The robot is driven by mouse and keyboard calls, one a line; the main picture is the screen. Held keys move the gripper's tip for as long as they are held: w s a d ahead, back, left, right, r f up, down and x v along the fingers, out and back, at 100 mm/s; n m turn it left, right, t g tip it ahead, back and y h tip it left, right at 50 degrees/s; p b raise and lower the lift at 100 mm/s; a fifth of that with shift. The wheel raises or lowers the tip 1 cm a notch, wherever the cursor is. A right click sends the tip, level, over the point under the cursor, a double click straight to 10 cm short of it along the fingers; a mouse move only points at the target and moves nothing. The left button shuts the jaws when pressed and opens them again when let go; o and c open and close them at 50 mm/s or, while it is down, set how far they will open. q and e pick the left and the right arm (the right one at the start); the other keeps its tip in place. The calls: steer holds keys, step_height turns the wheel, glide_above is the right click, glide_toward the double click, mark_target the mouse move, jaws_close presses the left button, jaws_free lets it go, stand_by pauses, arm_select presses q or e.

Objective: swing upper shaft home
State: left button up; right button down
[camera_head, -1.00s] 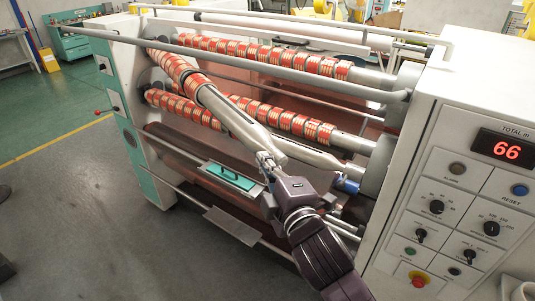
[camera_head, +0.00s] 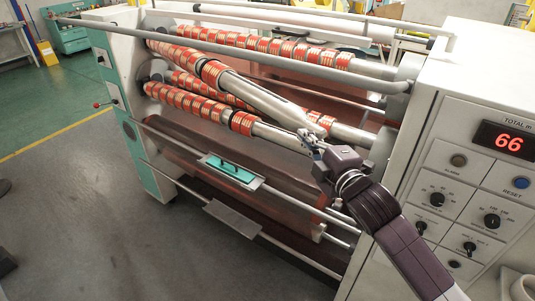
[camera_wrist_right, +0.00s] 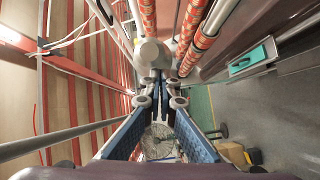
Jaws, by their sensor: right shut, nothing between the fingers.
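The upper shaft (camera_head: 265,95) carries red-and-cream tape rolls on its left part and has a bare silver right part. It slants out from the left side frame toward the front right, its free end (camera_head: 318,129) away from the right housing. My right gripper (camera_head: 307,138) is shut and empty at that free end, on its near side; the fingertips look to be touching it, but exact contact is unclear. In the right wrist view the shut fingers (camera_wrist_right: 160,92) point at a grey rounded part, likely the shaft end (camera_wrist_right: 152,53). My left gripper is not in view.
Other roll-covered shafts lie behind (camera_head: 270,45) and below (camera_head: 190,101). A grey bar (camera_head: 230,52) crosses above. The control panel (camera_head: 460,190), reading 66, stands right. A green-topped plate (camera_head: 231,170) sits on a lower rail. Open floor lies in front.

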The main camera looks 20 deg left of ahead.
mark_target(326, 132)
steer(key=w+d, duration=0.1)
steer(key=w+d+r, duration=0.1)
steer(key=d, duration=0.1)
steer(key=shift+w+d+r, duration=0.25)
steer(key=shift+w+d, duration=0.1)
steer(key=shift+w, duration=0.05)
